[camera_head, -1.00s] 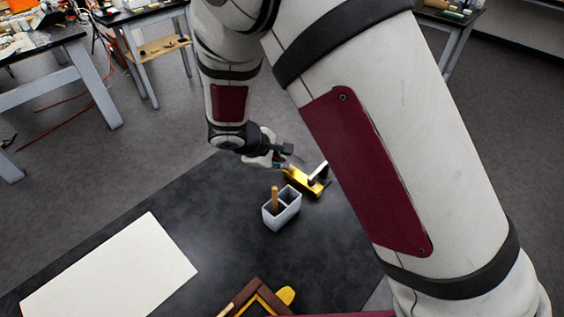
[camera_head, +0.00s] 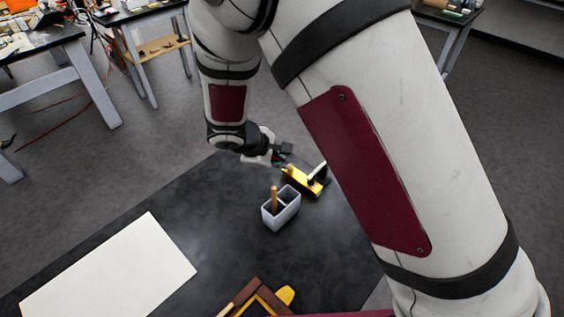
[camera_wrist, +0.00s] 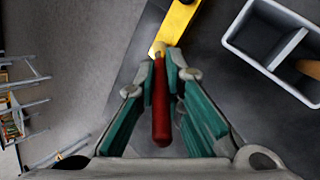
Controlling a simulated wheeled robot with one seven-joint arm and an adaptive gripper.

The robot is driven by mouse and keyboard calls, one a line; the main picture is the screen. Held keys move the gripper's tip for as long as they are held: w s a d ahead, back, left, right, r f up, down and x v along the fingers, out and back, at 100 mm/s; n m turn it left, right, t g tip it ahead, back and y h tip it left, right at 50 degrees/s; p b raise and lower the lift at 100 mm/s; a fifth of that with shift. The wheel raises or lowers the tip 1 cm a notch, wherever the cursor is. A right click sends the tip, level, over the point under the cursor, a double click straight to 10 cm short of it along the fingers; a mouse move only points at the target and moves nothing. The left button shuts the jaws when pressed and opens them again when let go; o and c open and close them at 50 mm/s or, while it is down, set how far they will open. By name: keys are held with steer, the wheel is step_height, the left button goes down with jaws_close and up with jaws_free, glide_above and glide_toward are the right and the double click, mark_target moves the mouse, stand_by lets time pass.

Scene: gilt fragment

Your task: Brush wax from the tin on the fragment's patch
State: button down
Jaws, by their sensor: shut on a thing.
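My gripper (camera_wrist: 168,72) is shut on a red-handled tool (camera_wrist: 161,105), seen in the wrist view with its handle between the teal finger pads. The tool's pale brass-coloured end lies close to a yellow rest (camera_wrist: 178,22); I cannot tell if they touch, and no bristles are visible. In the head view my gripper (camera_head: 284,158) is beside the yellow rest (camera_head: 299,181) at the table's far edge. The gilt fragment, in a brown and gold frame (camera_head: 258,292), is partly cut off at the bottom. I cannot make out the wax tin.
A grey two-compartment holder (camera_head: 281,214) with a wooden-handled item (camera_head: 275,196) stands in front of the yellow rest. A white sheet (camera_head: 110,270) lies at left on the dark table (camera_head: 205,215). My arm hides the right side. Bare table lies between sheet and holder.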

stand_by(1.2)
steer(key=shift+r+p, duration=1.15)
steer(key=shift+r, duration=1.9)
steer(key=shift+r+p, duration=0.45)
steer(key=shift+r, duration=1.05)
steer(key=shift+f, duration=0.1)
